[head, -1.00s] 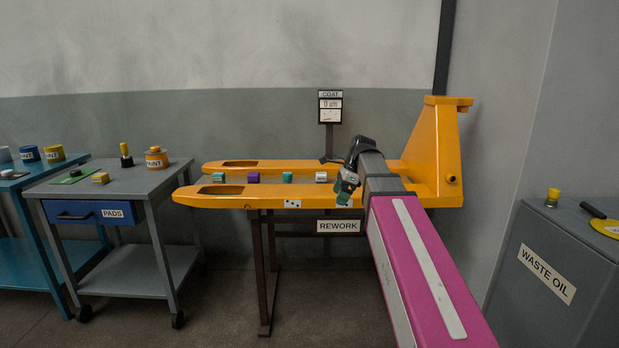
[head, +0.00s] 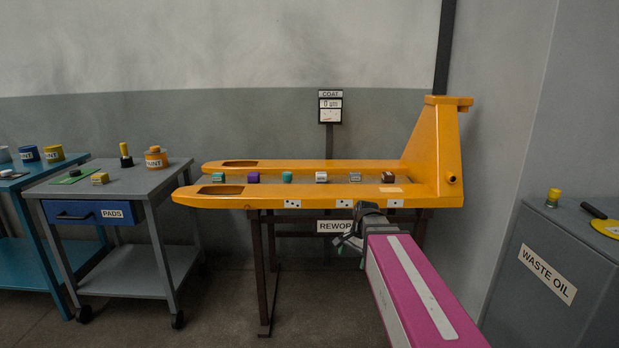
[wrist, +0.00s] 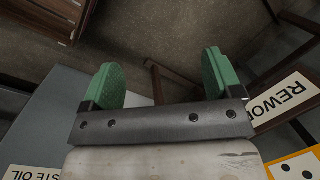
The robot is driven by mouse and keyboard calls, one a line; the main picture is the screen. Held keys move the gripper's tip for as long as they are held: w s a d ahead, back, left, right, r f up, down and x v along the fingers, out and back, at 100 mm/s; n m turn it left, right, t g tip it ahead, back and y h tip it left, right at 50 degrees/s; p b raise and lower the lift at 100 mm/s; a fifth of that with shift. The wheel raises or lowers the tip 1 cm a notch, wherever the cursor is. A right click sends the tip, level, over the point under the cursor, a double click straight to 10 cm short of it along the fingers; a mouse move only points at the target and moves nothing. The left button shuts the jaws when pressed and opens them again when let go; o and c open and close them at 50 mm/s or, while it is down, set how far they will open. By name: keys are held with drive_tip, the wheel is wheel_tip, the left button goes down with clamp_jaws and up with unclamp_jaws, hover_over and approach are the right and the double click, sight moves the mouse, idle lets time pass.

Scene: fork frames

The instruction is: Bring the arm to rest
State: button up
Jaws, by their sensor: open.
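My gripper (wrist: 158,82) shows in the wrist view with its two green fingers wide apart and nothing between them. In the head view my gripper (head: 350,246) is small and partly hidden by my own wrist, in front of the REWORK sign (head: 335,226) and below the near fork's edge. The orange fork frame (head: 225,200) lies on a dark stand. Several small blocks lie in a row between its two prongs, among them a teal one (head: 287,177), a white one (head: 321,177) and a brown one (head: 388,177).
The WASTE OIL cabinet (head: 565,250) stands right. A COAT gauge (head: 330,105) stands behind the forks. The floor (head: 230,300) between trolley and stand looks clear.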

drive_tip(key=s+d+f+n+h, duration=0.1)
drive_tip(key=s+d+f+n, duration=0.2)
drive_tip(key=s+f+n, duration=0.5)
wheel_tip(320, 180, down, 4)
drive_tip(key=shift+s+d+h, duration=0.35)
drive_tip(key=shift+s+h, duration=0.05)
drive_tip(key=shift+s, duration=0.3)
